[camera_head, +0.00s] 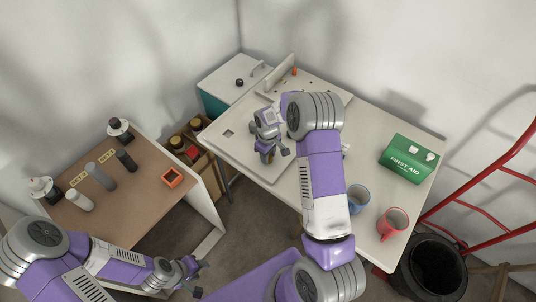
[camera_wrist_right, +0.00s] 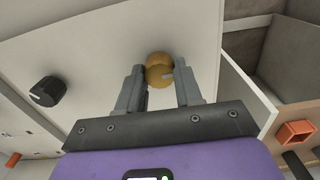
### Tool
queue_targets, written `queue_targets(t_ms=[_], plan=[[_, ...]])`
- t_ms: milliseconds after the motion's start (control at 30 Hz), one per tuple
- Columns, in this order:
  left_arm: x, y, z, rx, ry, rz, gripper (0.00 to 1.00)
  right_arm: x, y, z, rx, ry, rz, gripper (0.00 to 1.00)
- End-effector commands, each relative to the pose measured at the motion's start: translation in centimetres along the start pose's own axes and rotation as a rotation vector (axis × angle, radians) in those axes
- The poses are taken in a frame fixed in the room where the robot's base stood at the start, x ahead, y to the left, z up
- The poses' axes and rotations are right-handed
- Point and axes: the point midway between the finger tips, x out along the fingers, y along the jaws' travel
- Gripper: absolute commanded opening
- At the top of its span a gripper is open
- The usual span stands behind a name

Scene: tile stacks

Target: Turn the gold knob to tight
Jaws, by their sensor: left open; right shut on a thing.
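The gold knob (camera_wrist_right: 158,70) is between the two fingers of my right gripper (camera_wrist_right: 160,92) in the right wrist view. It is round, with a small pale mark on its face, and sits on a pale panel. My right gripper is shut on it. In the head view my right gripper (camera_head: 270,152) is over the left part of the white table and mostly hides the knob. My left gripper (camera_head: 190,274) is open and empty, low in front of the brown-topped table. No tight marking can be read.
A black knob (camera_wrist_right: 47,91) is left of the gold knob in the wrist view. The white table (camera_head: 400,238) also holds a green first aid box (camera_head: 408,158), a blue mug (camera_head: 358,197) and a red mug (camera_head: 392,223).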

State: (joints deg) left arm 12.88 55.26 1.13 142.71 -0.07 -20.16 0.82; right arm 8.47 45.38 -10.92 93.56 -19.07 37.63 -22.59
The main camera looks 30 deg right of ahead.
Motion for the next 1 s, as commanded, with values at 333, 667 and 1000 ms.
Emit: queue_targets(t_ms=[333,667,1000], plan=[[0.0,0.0,0.0,0.0,0.0,0.0,0.43,-0.3,0.2,-0.2,-0.001,0.007,0.005,0.61],[-0.2,0.1,0.0,0.0,0.0,0.0,0.43,-1.2,0.1,-0.1,-0.001,0.005,0.003,0.61],[-1.2,0.5,0.1,0.0,0.0,0.0,0.43,-6.6,0.1,-0.2,-0.001,0.007,0.005,0.61]])
